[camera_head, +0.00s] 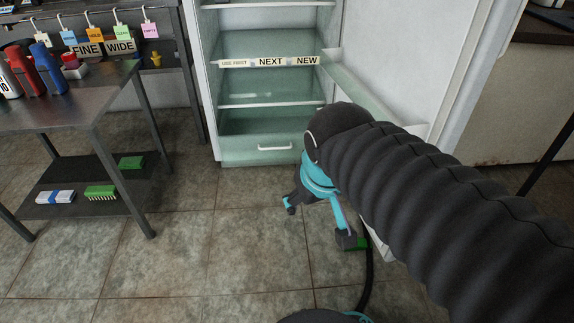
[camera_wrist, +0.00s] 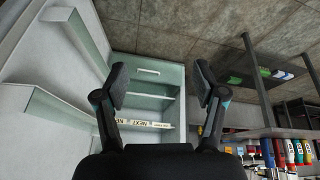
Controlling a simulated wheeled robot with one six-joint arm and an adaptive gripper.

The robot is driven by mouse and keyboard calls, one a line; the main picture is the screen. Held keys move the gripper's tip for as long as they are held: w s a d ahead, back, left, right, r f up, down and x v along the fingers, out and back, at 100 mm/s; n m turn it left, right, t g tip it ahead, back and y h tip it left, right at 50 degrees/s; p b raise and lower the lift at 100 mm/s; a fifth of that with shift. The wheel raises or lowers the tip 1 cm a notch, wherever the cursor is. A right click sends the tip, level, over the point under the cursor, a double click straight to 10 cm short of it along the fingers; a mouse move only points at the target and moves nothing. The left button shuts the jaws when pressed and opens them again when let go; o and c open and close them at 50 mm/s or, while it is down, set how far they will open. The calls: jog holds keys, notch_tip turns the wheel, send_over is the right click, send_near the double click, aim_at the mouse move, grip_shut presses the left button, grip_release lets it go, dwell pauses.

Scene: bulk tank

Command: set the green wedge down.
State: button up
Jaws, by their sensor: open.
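The green wedge (camera_head: 362,243) shows only in part in the head view. It is low by the bottom of the open fridge door, just beyond my right fingertip, which hides some of it. I cannot tell whether they touch. My gripper (camera_head: 320,222) is open, its fingers spread wide over the floor in front of the fridge. In the wrist view my gripper (camera_wrist: 162,85) has nothing between its fingers, and I cannot make out the wedge there.
The fridge (camera_head: 262,148) stands open, its door (camera_head: 400,60) swung right. A metal table (camera_head: 60,105) at left holds bottles. Its lower shelf (camera_head: 75,208) carries a green brush (camera_head: 101,192), a green block (camera_head: 131,162) and a blue-white item (camera_head: 55,197). Tiled floor between is clear.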

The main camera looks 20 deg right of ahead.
jog(key=shift+s+a+r+t+y, duration=0.15)
jog(key=shift+s+a+t, duration=0.15)
jog(key=shift+s, duration=0.3)
jog(key=shift+s+a+r+t+y, duration=0.1)
jog(key=shift+s+a+t+y, duration=0.1)
jog(key=shift+s+a, duration=0.3)
jog(key=shift+s+d, duration=0.1)
jog(key=shift+d, duration=0.05)
notch_tip(320, 180, up, 4)
jog(key=p, duration=0.3)
jog(key=shift+f+p, duration=0.15)
jog(key=shift+p, duration=0.2)
